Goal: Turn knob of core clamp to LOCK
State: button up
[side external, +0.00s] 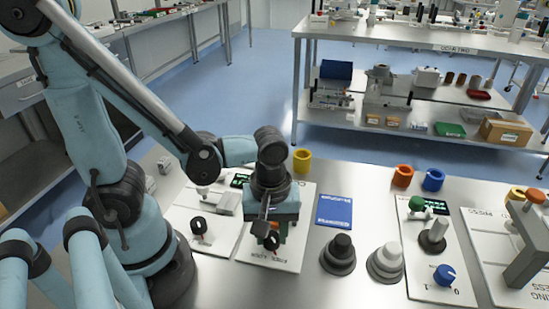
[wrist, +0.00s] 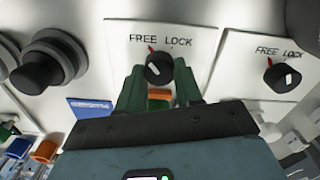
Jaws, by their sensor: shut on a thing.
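A white panel marked FREE and LOCK (wrist: 200,38) fills the top middle of the wrist view. Its round black knob (wrist: 158,66) has a white mark on its face, and a small red mark shows on the panel at its upper left, towards FREE. My gripper (wrist: 159,74) has its two green fingers on either side of the knob and is shut on it. In the side view my gripper (side external: 268,232) is low over the same panel (side external: 290,255), hiding most of the knob. An orange piece (wrist: 160,94) shows between the fingers, below the knob.
A second FREE/LOCK panel with a black knob (wrist: 282,78) stands beside it; that knob shows in the side view (side external: 199,226) left of my gripper. A blue card (side external: 334,210), a black round post (side external: 340,252) and a grey one (side external: 386,262) stand to the right.

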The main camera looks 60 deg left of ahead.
jog(key=shift+m, duration=0.3)
jog(key=m, duration=0.3)
jog(key=shift+m, duration=0.3)
jog(key=m, duration=0.3)
jog(key=shift+d+m, duration=0.1)
jog(key=shift+m, duration=0.2)
jog(key=m, duration=0.4)
jog(key=shift+d+m, duration=0.1)
jog(key=shift+m, duration=2.1)
jog(key=o, duration=1)
jog(key=shift+o, duration=0.2)
jog(key=shift+r, duration=0.1)
